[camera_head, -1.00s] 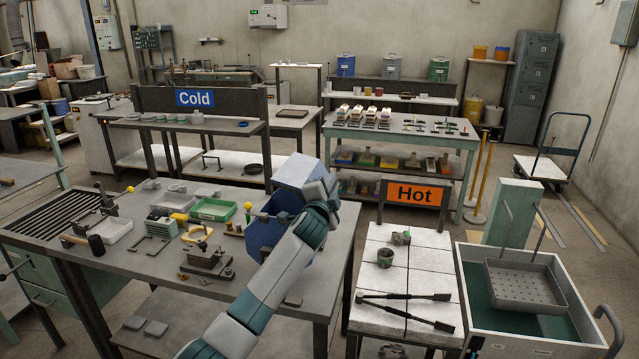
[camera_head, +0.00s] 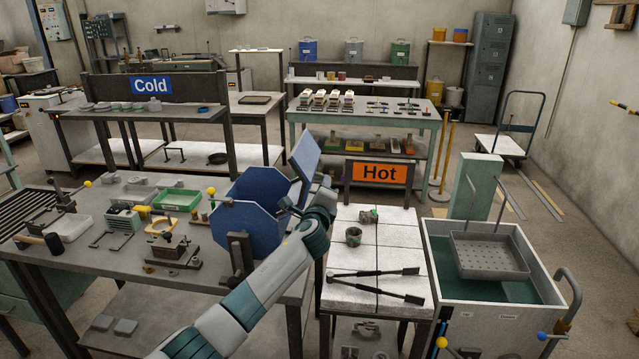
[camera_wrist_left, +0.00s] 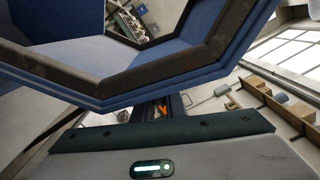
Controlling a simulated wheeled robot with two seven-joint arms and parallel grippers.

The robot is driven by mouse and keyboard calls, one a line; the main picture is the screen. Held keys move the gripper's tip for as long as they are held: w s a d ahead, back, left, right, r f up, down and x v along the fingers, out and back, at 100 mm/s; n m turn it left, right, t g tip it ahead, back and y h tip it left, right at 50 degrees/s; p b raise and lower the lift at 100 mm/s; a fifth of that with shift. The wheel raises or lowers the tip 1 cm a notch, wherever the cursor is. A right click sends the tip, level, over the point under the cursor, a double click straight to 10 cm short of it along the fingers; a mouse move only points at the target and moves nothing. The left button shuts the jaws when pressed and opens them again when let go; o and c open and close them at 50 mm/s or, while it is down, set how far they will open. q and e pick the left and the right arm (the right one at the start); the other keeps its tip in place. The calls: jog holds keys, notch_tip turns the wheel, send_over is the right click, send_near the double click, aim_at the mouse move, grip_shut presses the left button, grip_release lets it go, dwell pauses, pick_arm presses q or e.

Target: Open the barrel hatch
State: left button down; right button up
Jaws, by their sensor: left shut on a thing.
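The blue eight-sided barrel (camera_head: 246,228) stands on the near workbench, left of the Hot table. Its hatch (camera_head: 304,156) is a blue panel tilted up at the barrel's upper right, and the blue inside shows to its left. My left gripper (camera_head: 292,204) is shut at the hatch's lower edge. The fingers are small and partly hidden, so the exact grip point is unclear. In the left wrist view, a blue frame with a dark rim (camera_wrist_left: 170,75) fills the upper part, and the fingertips do not show. My right gripper is not in view.
The near workbench (camera_head: 95,275) holds a green tray (camera_head: 177,199), a mallet (camera_head: 40,241) and small fixtures left of the barrel. Long tongs (camera_head: 375,273) and a small pot (camera_head: 353,236) lie on the Hot table. A water tank (camera_head: 432,255) stands right.

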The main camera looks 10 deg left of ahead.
pick_arm(q)
jog(key=shift+d, duration=0.15)
dwell(0.3)
jog(key=c, duration=1.8)
grip_release()
jog(key=shift+c, duration=0.2)
jog(key=shift+f, duration=0.15)
jog(key=shift+s, duration=0.15)
jog(key=shift+s+f, duration=0.1)
jog(key=shift+s, duration=0.05)
jog(key=s+b, duration=0.3)
jog(key=s, duration=1.3)
jog(key=shift+s+a, duration=0.25)
jog(key=shift+s, duration=0.15)
